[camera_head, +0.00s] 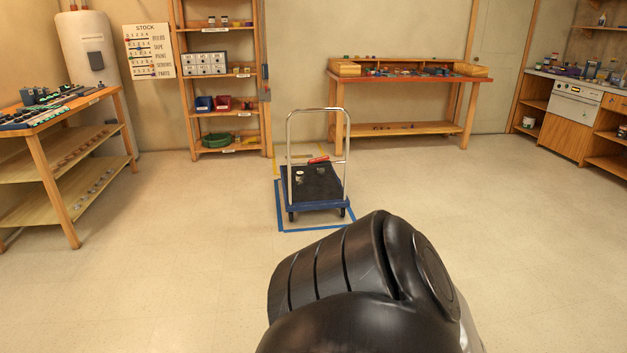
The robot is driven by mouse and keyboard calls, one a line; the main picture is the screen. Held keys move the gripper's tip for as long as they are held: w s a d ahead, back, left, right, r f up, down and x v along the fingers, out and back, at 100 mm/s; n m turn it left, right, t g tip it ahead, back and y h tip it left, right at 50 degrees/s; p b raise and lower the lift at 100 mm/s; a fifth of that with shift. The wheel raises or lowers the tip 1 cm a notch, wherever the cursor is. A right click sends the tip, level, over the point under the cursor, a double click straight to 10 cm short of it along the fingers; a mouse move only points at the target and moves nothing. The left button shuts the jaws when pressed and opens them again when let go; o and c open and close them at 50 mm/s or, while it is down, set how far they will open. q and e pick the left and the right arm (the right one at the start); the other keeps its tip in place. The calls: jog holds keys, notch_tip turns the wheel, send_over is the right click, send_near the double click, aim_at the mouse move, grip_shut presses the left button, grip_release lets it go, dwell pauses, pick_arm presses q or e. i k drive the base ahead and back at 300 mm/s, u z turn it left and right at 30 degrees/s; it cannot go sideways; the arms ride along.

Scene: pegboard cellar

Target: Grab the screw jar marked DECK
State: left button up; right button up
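I cannot make out a jar marked DECK; the labels here are too small to read. Small jar-like containers (212,21) stand on an upper shelf of the tall wooden shelving unit at the back. Several small items (85,150) lie in rows on the middle shelf of the left workbench, too small to identify. Neither of my grippers is in view. A black link of my own arm fills the bottom centre and hides the floor there.
A blue platform cart (318,206) with a few items stands on the floor inside blue tape. The left workbench (38,150), shelving unit (184,100), back workbench (400,79) and right counter (562,108) line the walls. Open floor (150,270) lies around the cart.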

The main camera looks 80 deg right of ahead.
aim_at(300, 182)
jog(key=z, duration=2)
jog(key=k, duration=0.65)
jog(key=u, duration=0.55)
jog(key=i, duration=5.4)
jog(key=z, duration=0.5)
jog(key=i, duration=2.7)
jog(key=z, duration=1.9)
jog(key=i, duration=1.6)
jog(key=z, duration=1.55)
jog(key=i, duration=0.85)
jog(key=z, duration=0.05)
